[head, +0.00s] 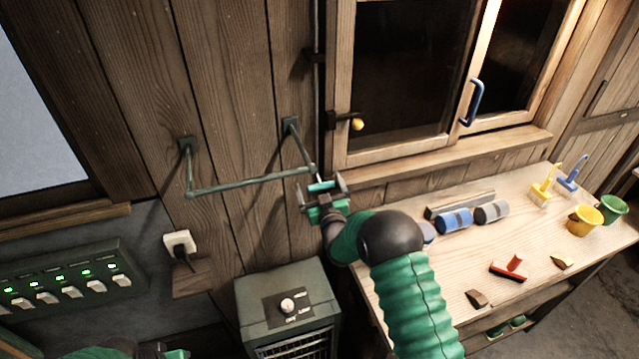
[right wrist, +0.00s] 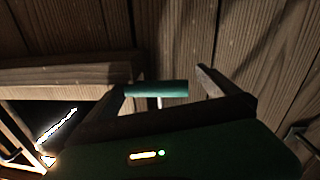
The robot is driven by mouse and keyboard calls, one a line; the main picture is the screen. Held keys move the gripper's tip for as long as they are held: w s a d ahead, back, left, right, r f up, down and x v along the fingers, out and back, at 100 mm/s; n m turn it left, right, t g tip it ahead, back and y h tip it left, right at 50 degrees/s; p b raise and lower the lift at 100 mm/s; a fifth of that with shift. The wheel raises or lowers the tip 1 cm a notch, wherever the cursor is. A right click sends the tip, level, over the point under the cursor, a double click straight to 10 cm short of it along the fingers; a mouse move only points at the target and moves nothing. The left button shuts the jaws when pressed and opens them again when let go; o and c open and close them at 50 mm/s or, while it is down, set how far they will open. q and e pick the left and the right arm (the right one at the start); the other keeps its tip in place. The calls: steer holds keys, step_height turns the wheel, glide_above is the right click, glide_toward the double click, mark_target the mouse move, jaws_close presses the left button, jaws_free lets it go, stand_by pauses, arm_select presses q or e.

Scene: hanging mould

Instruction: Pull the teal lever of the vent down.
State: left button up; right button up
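The teal lever (head: 322,186) is a short bar by the lower end of a thin rod on the plank wall, left of the window. In the right wrist view the lever (right wrist: 157,88) lies crosswise on a pale thin stem. My right gripper (head: 322,189) is open, with one finger at each end of the lever. The right wrist view shows a visible gap between the lever and the right finger; contact at the left finger cannot be told. Only a bit of my left gripper (head: 176,354) shows at the bottom edge. The vent itself is not clearly seen.
A metal rail (head: 240,184) juts from the wall just left of my right gripper. A green heater (head: 288,305) stands below. The workbench (head: 400,270) at right carries rollers, brushes and pots. The window (head: 400,80) has a yellow knob (head: 357,124) and a blue handle (head: 473,102).

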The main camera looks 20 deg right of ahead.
steer(key=shift+s+a, duration=0.1)
steer(key=shift+s, duration=0.15)
steer(key=s+b, duration=0.5)
steer(key=s, duration=1.1)
steer(key=shift+a, duration=0.35)
steer(key=shift+s, duration=0.15)
